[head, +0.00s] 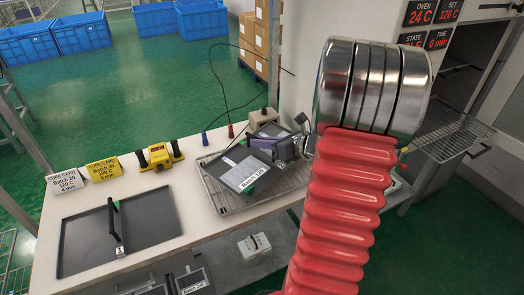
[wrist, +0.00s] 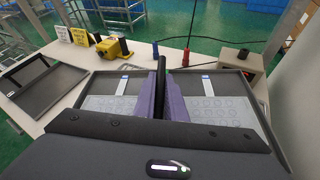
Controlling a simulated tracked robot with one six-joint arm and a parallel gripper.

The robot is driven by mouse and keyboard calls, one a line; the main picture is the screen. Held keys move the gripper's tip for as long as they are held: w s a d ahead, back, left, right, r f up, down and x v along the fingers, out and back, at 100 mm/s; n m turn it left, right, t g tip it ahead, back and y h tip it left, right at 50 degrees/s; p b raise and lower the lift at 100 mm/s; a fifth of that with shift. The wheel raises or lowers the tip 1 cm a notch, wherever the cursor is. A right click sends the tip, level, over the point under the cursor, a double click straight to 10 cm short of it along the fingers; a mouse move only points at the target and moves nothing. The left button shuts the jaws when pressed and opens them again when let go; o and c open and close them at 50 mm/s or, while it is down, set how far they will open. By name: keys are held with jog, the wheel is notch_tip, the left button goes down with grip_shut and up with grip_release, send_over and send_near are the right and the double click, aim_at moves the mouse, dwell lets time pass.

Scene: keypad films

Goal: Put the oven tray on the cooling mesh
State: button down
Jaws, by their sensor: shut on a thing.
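The oven tray (head: 238,168) is dark grey and shows at the middle of the head view, over the cooling mesh (head: 284,187), a wire rack on the bench. I cannot tell whether it touches the wires. In the wrist view the tray (wrist: 93,83) fills the middle and carries pale films with rows of circles, on both sides of a black upright handle (wrist: 161,66). My gripper (wrist: 160,88) has purple fingers shut on this handle. In the head view my gripper (head: 262,140) is partly hidden by its own wrist, and my arm hides the mesh's right part.
A second, empty tray (head: 150,220) with a black handle lies at the bench's left. A beige box (head: 263,118) with cables stands behind the mesh. The oven (head: 468,62) is open at right, its wire rack (head: 455,136) sticking out.

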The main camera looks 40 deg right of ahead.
aim_at(253, 149)
jog(key=shift+f, duration=1.8)
jog(key=shift+f, duration=0.1)
jog(key=c, duration=1.8)
grip_release()
jog(key=shift+s+d+r, duration=0.15)
jog(key=shift+s+r, duration=0.1)
jog(key=shift+s, duration=0.2)
jog(key=v, duration=1.1)
jog(key=shift+s, duration=0.1)
